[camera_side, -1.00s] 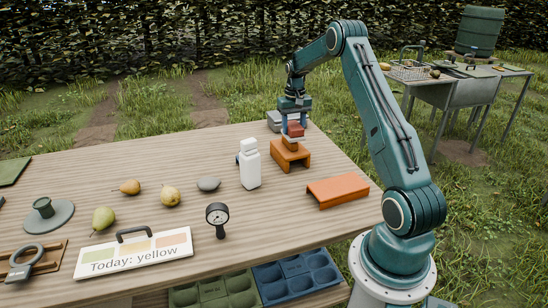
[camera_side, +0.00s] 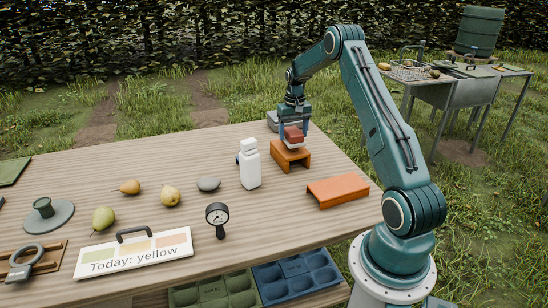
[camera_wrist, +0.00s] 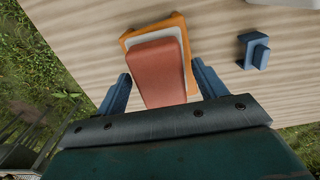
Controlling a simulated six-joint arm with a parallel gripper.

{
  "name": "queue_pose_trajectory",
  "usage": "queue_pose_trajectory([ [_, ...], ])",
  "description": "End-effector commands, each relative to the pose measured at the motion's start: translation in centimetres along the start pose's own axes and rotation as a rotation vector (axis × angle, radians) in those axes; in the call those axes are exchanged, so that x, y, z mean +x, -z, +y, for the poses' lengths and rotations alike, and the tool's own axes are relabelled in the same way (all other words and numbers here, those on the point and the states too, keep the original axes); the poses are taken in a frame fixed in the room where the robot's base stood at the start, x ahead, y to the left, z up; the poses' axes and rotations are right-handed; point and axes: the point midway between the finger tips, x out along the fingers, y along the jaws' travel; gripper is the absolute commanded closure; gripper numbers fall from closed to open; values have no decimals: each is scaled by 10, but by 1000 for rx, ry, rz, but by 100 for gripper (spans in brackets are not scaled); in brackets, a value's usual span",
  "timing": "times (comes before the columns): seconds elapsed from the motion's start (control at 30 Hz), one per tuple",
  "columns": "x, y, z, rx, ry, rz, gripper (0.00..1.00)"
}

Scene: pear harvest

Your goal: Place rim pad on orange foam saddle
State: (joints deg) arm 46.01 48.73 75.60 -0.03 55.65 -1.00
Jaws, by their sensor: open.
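The rim pad, a red block (camera_side: 293,133) with a pale layer beneath, sits on top of the arched orange foam saddle (camera_side: 291,158) at the far right of the table. In the wrist view the red block (camera_wrist: 160,72) lies over the orange saddle (camera_wrist: 133,39), whose edges show at its top and side. My gripper (camera_side: 293,137) is open around the block. In the wrist view its two blue fingers (camera_wrist: 161,78) stand on either side of the block, with a gap visible on each side. The block's underside is hidden.
A white bottle (camera_side: 250,166) stands left of the saddle, with a small blue block (camera_wrist: 254,50) near it. A second orange piece (camera_side: 338,190) lies closer to the front edge. A dial gauge (camera_side: 217,218), grey stone (camera_side: 208,184) and several pears are farther left.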

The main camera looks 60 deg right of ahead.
Motion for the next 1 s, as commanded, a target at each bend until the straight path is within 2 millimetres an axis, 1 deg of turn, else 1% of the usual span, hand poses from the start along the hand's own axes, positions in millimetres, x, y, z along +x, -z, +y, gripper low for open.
queue_pose_trajectory([
  [0.17,-2,0,0,0,0,0,30],
  [0.37,-15,1,0,0,0,3,30],
  [0.47,-26,1,0,0,0,3,30],
  [0.8,-81,1,0,0,0,3,30],
  [1.0,-108,1,0,0,0,3,30],
])
